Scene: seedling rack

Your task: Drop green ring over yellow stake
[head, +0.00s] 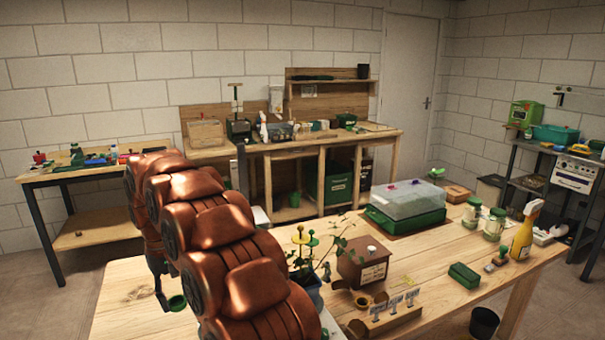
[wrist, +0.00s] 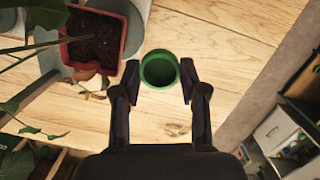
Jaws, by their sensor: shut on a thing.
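The green ring (wrist: 159,69) sits between the two fingertips of my gripper (wrist: 159,80), which is shut on it, above the wooden bench top. In the head view the ring (head: 177,303) shows at the lower left, beside the copper-coloured arm, with the dark gripper (head: 163,298) partly hidden. A thin stake with a yellow top (head: 300,236) stands upright among leaves at a blue pot (head: 309,292), to the right of the arm. A similar yellow-green top is next to it. The stake's lower part is hidden by leaves. I cannot make out the stake in the wrist view.
A red square pot (wrist: 122,38) of soil and leafy stems are left of the ring in the wrist view. A brown wooden box (head: 362,268), a label rack (head: 396,313) and a clear-lidded tray (head: 407,199) stand right of the plant. The bench's left front is clear.

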